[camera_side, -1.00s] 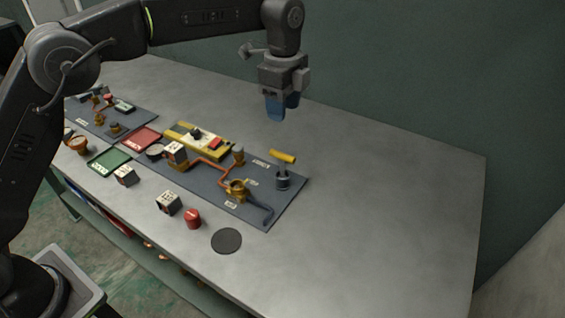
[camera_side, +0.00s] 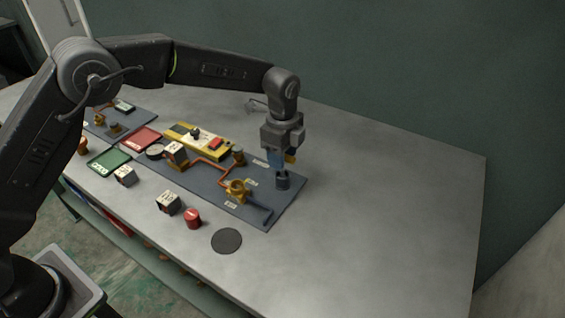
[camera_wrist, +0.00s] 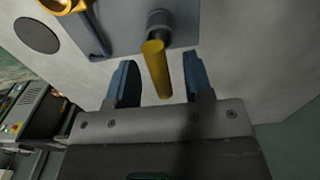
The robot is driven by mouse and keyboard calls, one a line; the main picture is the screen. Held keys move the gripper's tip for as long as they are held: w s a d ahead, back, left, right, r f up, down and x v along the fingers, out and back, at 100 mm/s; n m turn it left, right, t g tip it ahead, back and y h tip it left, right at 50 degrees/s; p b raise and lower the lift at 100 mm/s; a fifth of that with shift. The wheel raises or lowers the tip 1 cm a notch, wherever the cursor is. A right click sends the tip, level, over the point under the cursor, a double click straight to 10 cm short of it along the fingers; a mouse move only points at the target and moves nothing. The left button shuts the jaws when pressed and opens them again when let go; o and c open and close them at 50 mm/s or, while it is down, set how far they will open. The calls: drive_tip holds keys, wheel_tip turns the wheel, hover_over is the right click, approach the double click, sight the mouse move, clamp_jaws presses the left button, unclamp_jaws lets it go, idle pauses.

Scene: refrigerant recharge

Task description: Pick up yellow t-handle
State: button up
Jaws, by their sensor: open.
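The yellow t-handle (camera_wrist: 157,70) lies between the two blue fingers of my gripper (camera_wrist: 157,82) in the wrist view, with a gap on each side. My gripper is open. In the side view my gripper (camera_side: 282,163) points down over the right end of the dark board. There the handle (camera_side: 291,158) is mostly hidden by the fingers, with only a bit of yellow showing. The grey cylindrical holder (camera_side: 283,181) below it stands on the board, and its top also shows in the wrist view (camera_wrist: 160,20).
The dark board (camera_side: 262,205) carries a brass valve (camera_side: 238,190), orange piping and a yellow device (camera_side: 201,141). A red cap (camera_side: 193,218), a dark disc (camera_side: 227,240) and small labelled blocks (camera_side: 169,203) lie in front. The table's right side is clear.

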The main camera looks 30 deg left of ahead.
drive_tip(key=shift+f, duration=0.3)
drive_tip(key=shift+c, duration=0.4)
clamp_jaws()
drive_tip(key=shift+r, duration=0.2)
